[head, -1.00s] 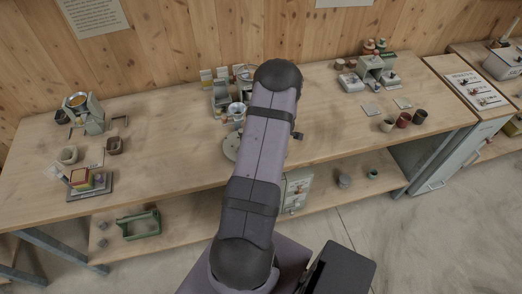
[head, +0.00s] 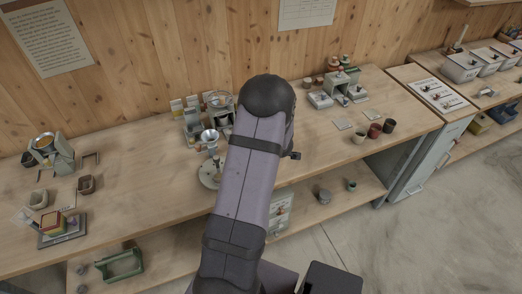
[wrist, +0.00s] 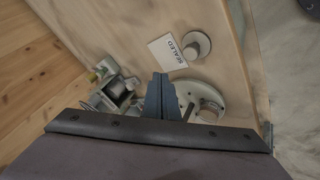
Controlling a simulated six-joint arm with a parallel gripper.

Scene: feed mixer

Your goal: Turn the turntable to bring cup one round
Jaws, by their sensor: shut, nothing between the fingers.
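The turntable (head: 208,175) is a pale disc on the bench, left of my arm, which hides part of it in the head view. In the wrist view the turntable (wrist: 214,90) lies just right of my gripper (wrist: 160,76), with a greyish round piece and a thin dark upright post over it. My gripper's blue-grey fingers are together and empty; whether they touch the disc I cannot tell. In the head view my arm hides the gripper. I cannot tell which piece is cup one.
A "SEALED" card (wrist: 167,52) and a round pale piece (wrist: 196,45) lie beyond the turntable. A metal funnel device (head: 209,138) stands behind it. Several cups (head: 374,130) stand at right. A balance-like stand (head: 50,150) is at left. The bench front edge is close to the turntable.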

